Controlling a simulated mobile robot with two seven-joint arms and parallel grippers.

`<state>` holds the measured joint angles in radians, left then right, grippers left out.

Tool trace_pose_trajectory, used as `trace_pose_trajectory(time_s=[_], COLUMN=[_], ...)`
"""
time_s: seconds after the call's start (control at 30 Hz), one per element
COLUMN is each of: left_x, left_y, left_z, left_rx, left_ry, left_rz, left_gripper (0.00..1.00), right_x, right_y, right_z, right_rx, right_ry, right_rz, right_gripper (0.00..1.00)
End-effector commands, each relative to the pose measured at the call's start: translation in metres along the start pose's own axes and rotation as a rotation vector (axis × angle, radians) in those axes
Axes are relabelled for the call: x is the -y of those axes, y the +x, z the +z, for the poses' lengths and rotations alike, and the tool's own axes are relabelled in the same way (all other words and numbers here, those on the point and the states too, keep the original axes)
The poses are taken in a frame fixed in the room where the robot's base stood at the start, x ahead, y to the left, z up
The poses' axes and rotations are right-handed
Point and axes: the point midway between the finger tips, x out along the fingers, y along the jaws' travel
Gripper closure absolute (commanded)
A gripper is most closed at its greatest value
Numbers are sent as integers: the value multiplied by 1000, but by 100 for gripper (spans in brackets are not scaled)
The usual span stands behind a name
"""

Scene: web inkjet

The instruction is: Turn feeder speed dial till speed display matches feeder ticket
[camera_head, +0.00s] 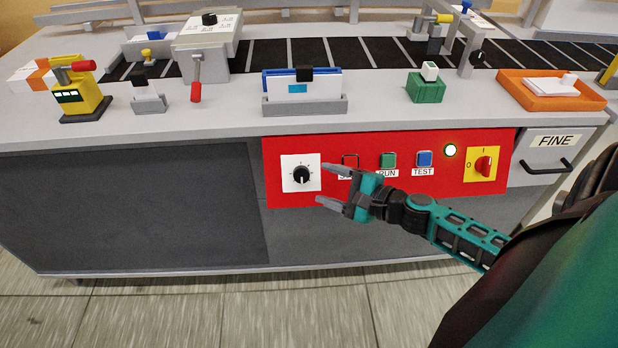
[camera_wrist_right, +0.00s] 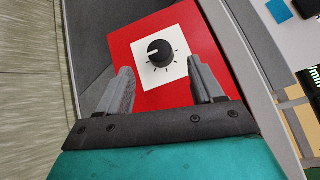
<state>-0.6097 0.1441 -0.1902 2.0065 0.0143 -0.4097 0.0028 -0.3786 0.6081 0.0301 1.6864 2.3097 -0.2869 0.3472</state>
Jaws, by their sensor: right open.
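The black feeder speed dial (camera_head: 301,175) sits on a white plate with tick marks, at the left end of the red control panel (camera_head: 350,194). In the right wrist view the dial (camera_wrist_right: 160,53) has a white pointer line and stands between and beyond my fingertips. My right gripper (camera_head: 332,187) is open, just right of the dial and apart from it; it also shows in the right wrist view (camera_wrist_right: 160,85). A white card with a blue patch (camera_head: 297,88) stands in a grey holder above the panel. I cannot tell which item is the speed display or ticket. My left gripper is not in view.
An orange tray (camera_head: 520,96) stands on the counter.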

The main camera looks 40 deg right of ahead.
Motion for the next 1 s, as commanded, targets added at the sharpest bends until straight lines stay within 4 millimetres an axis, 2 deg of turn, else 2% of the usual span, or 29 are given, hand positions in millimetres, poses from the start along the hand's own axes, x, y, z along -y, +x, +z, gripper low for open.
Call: trace_pose_trajectory(time_s=[0.1,0.3,0.5,0.77,1.0], left_x=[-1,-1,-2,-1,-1], left_y=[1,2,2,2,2], left_z=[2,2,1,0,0], left_rx=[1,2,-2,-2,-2], left_ry=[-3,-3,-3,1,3], left_rz=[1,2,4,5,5], left_gripper=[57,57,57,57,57], right_x=[1,1,0,0,0], right_y=[21,45,56,57,57], right_z=[0,0,0,0,0], right_rx=[2,1,-1,-1,-1], right_ry=[-4,-3,-3,-3,-2], right_rz=[-2,-1,0,1,1], right_gripper=[34,34,34,34,54])
